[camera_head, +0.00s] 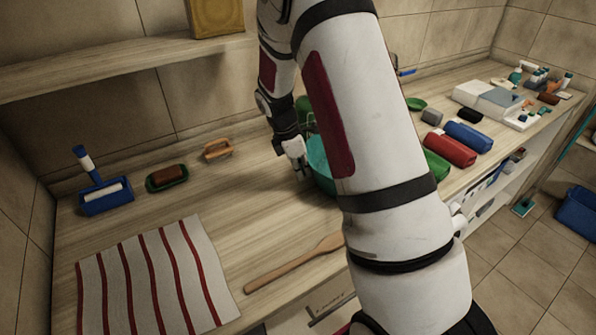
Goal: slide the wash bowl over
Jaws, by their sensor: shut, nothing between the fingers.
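The wash bowl (318,158) is teal and stands on the wooden counter (215,205), near its middle. My arm crosses in front of it and hides most of its right side. My gripper (303,174) is shut and empty. It points down at the bowl's left side, close to the rim. I cannot tell whether it touches the bowl.
A striped cloth (155,285) and a wooden spoon (295,262) lie left and in front. Rolled towels (450,148) lie right. Counter left of the bowl is clear.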

